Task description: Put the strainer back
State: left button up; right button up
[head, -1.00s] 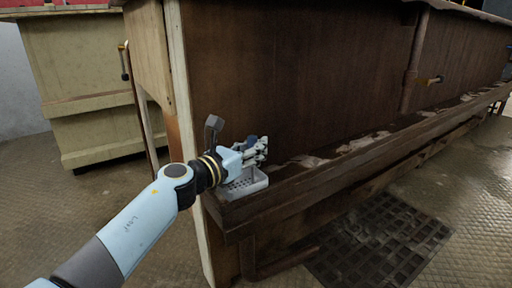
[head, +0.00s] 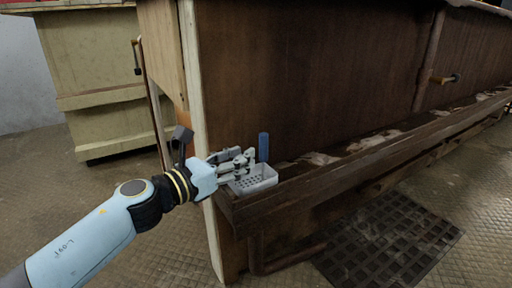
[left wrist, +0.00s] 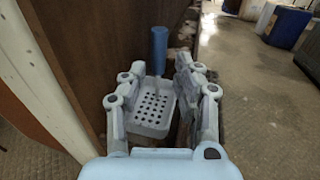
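The strainer is a light grey perforated basket (head: 262,180) with an upright blue handle (head: 263,147). It sits at the near left end of the brown ledge, against the wooden panel. In the left wrist view the basket (left wrist: 152,108) shows between and below my fingers, and the handle (left wrist: 159,50) stands beyond the fingertips. My left gripper (head: 245,163) is just left of the handle, above the basket's left part. Its fingers (left wrist: 160,68) are spread with nothing between the tips. I cannot tell whether a finger touches the basket. My right gripper is not in view.
The long wooden ledge (head: 340,163) runs right along the panel, with pale crumpled scraps (head: 320,158) on it. A pale upright post (head: 198,120) stands close behind my left wrist. A dark floor grate (head: 390,240) lies below the ledge.

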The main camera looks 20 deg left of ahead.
pick_arm(q)
jog(key=s+a+f+n+g+y, duration=0.1)
jog(key=s+a+f+n+y, duration=0.15)
jog(key=s+n, duration=0.4)
jog(key=s+a+f+n+g+y, duration=0.1)
jog(key=s+a+n+y, duration=0.25)
jog(key=n, duration=0.65)
jog(key=s+a+f+n+y, duration=0.2)
jog(key=s+a+n+y, duration=0.15)
jog(key=n, duration=0.45)
jog(key=s+d+f+n+g, duration=0.2)
jog(key=s+n+g, duration=0.1)
jog(key=s+n, duration=0.2)
jog(key=s+d+f+n+g+h, duration=0.1)
jog(key=s+d+f+n+g, duration=0.1)
jog(key=s+n, duration=0.3)
jog(key=s+d+f+n+g+h, duration=0.1)
jog(key=s+d+f+n+g, duration=0.2)
jog(key=s, duration=0.6)
jog(key=shift+n+g, duration=0.7)
jog(key=shift+n, duration=0.45)
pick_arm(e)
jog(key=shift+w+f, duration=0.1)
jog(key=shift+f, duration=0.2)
pick_arm(q)
jog(key=shift+s+a+f+h, duration=0.1)
jog(key=shift+h, duration=0.15)
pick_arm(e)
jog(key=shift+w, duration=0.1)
